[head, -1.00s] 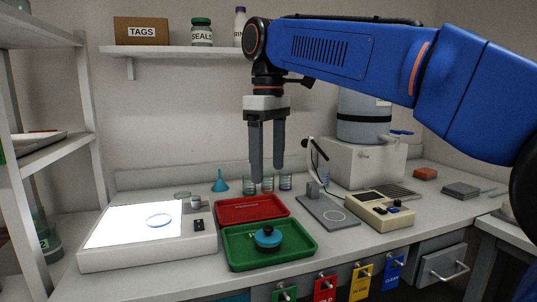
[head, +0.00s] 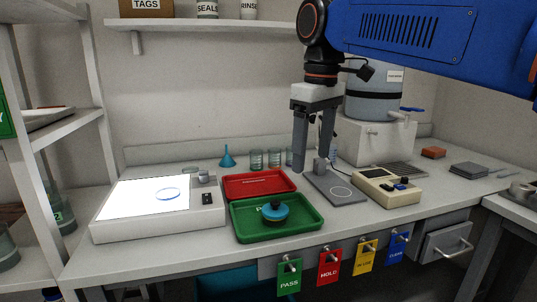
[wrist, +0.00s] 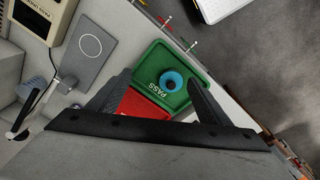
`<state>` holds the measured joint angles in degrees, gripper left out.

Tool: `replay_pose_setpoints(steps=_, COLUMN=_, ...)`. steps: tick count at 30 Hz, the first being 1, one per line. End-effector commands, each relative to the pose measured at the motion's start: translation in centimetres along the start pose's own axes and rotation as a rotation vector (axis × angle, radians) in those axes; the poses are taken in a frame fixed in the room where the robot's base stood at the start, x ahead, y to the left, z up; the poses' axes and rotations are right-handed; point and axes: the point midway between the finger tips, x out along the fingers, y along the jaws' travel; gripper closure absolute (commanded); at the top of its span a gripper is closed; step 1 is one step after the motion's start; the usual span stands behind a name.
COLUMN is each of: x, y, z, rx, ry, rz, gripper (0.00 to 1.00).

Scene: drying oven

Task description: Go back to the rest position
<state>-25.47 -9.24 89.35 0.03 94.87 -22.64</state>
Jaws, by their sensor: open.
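My gripper (head: 313,173) hangs from the blue arm above the bench in the head view, fingers pointing down, open and empty. In the head view its fingers stand in front of the glass jars and the grey plate. In the wrist view its two dark fingers (wrist: 155,95) spread apart over the green tray. A blue round object with a dark knob (head: 274,210) sits in the green PASS tray (head: 243,236); it also shows in the wrist view (wrist: 162,83). Nothing is between the fingertips.
A red tray (head: 232,186) lies behind the green one. A lit panel (head: 130,197) stands left. A grey plate (head: 322,186), a beige device (head: 388,196) and a big grey container (head: 373,102) stand right. Coloured tags (head: 290,276) hang along the front edge. A shelf (head: 200,32) runs above.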

Motion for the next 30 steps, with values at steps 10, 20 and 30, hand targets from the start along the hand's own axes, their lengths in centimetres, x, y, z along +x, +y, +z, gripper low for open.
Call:
replay_pose_setpoints(steps=10, x=7.3, y=1.7, z=11.1, rx=0.295, ry=0.100, rz=0.059, gripper=0.28)
replay_pose_setpoints(steps=20, x=16.4, y=0.8, z=20.8, rx=0.568, ry=0.199, rz=0.118, gripper=0.28)
replay_pose_setpoints(steps=30, x=25.0, y=-1.4, z=27.8, rx=0.787, ry=0.285, rz=0.169, gripper=0.28)
